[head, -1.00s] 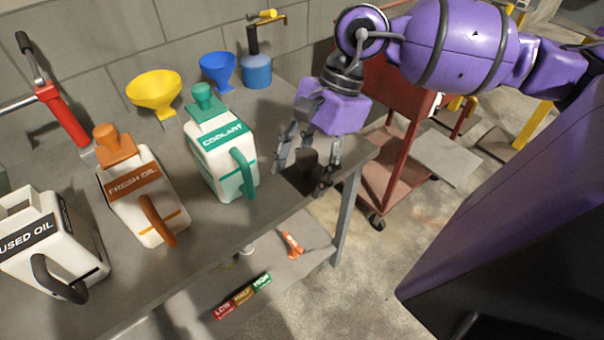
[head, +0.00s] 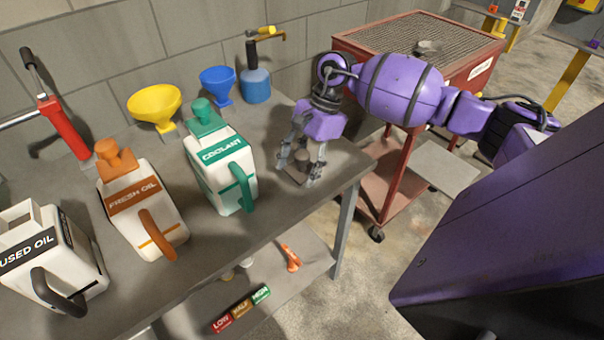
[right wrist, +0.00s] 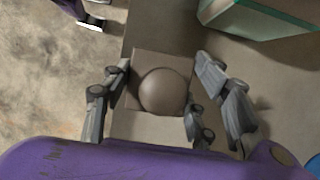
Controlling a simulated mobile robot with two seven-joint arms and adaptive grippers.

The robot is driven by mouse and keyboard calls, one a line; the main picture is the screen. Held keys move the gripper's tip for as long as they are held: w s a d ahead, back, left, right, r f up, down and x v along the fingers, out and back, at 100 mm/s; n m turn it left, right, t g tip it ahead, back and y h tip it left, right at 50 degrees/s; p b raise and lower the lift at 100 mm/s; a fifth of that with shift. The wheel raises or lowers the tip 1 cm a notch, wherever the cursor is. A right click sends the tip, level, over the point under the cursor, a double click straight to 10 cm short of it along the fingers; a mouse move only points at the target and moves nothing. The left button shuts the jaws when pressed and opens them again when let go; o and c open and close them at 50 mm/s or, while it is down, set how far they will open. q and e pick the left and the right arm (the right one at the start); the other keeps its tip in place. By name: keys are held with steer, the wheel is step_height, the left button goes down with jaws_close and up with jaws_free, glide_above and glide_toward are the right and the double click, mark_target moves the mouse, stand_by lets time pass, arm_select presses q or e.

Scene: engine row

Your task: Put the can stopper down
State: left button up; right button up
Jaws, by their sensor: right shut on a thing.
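The can stopper (head: 302,158) is a dark grey-brown piece with a round knob. My right gripper (head: 299,172) is shut on it, low over the right end of the workbench, to the right of the coolant can. In the right wrist view the round knob (right wrist: 164,91) shows between the fingers, over a brown square patch (right wrist: 146,64). The fingers partly hide the stopper, and I cannot tell whether its underside touches the bench. The white used oil can (head: 50,255) at the left has no visible stopper. My left gripper is not in view.
The workbench (head: 225,240) also holds the fresh oil can (head: 145,205), the coolant can (head: 220,170), yellow (head: 154,103) and blue (head: 217,82) funnels and a blue torch (head: 256,86). A red cart (head: 385,175) stands beyond the bench's right edge. Bare bench surrounds the gripper.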

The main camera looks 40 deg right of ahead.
mark_target(302, 177)
step_height(302, 177, down, 3)
steer(key=shift+r, duration=0.15)
steer(key=shift+f, duration=0.45)
steer(key=shift+s+f+b, duration=0.1)
steer(key=shift+f+b, duration=0.1)
steer(key=shift+b, duration=0.15)
steer(key=o, duration=1.2)
steer(key=shift+r, duration=0.1)
steer(key=shift+o, duration=0.2)
steer(key=shift+r, duration=0.1)
